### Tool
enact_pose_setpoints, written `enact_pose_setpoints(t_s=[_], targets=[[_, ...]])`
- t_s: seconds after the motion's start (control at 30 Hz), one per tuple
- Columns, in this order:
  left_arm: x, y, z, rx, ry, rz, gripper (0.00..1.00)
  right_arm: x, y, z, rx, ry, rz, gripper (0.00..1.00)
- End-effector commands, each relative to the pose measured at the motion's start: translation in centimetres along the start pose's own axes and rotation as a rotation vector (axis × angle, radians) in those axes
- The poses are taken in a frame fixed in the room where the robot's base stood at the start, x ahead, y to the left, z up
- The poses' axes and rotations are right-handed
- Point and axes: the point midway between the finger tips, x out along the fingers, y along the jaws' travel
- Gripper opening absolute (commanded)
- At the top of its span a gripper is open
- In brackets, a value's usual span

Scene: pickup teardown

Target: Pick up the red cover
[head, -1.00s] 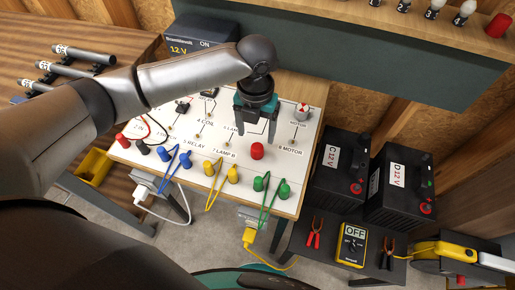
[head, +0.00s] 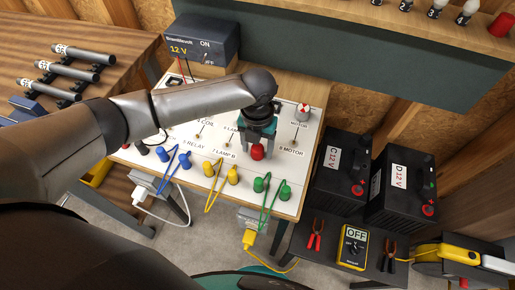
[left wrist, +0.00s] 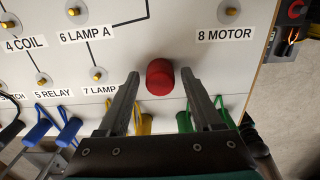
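The red cover (head: 257,152), a small red cylinder, stands on the white circuit board (head: 222,192) near its front right. It also shows in the left wrist view (left wrist: 160,77), between the 7 LAMP and 8 MOTOR labels. My left gripper (head: 258,140) is above and just behind the cover in the head view. In the left wrist view my open left gripper (left wrist: 160,84) has its two fingertips on either side of the cover, with gaps to both. I cannot tell how far the tips are above the board. My right gripper is not in view.
Yellow (head: 233,174) and green (head: 283,191) plugs with leads stand near the board's front edge. A power supply (head: 205,36) stands behind. Two black batteries (head: 340,177) and a yellow meter (head: 352,246) are at the right. A shelf (head: 440,22) overhangs the back right.

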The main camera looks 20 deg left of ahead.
Motion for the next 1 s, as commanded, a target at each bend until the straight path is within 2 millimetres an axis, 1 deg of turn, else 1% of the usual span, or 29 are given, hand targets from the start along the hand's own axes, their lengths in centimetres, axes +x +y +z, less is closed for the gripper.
enact_pose_setpoints(t_s=[0.03,0.07,0.57,0.87,1.0], targets=[[-0.03,0.00,0.01,0.000,0.000,0.000,0.60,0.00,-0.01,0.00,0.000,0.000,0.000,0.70],[-0.03,0.00,0.01,0.000,0.000,0.000,0.56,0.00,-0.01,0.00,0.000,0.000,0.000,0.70],[-0.05,0.01,0.02,-0.001,0.000,0.000,0.00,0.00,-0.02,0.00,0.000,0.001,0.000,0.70],[-0.06,0.01,0.03,-0.001,0.000,0.000,0.00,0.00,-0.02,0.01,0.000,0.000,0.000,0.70],[-0.46,0.00,0.06,-0.001,-0.001,-0.001,0.00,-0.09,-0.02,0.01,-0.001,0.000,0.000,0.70]])
